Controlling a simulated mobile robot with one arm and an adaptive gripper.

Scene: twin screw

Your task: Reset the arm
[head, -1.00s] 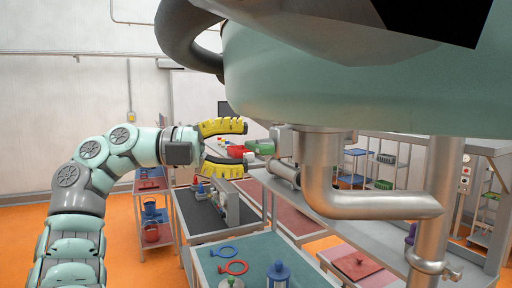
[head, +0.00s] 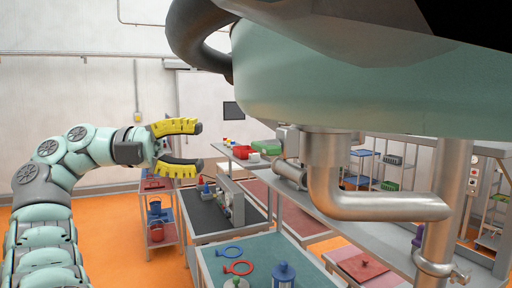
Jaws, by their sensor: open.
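My gripper (head: 198,147) is at the left of the head view, at the end of my pale green arm. Its two yellow, dark-tipped fingers are spread apart and point right, with nothing between them. It is in the air, left of the large green vessel (head: 340,85) and its metal pipe (head: 385,207), and touches neither.
A table with a dark top (head: 205,218) carries small parts. A green-topped table (head: 256,250) in front holds a blue ring (head: 229,251), a red ring (head: 238,268) and a blue canister (head: 283,274). A shelf cart (head: 160,185) holds buckets. Orange floor is open at left.

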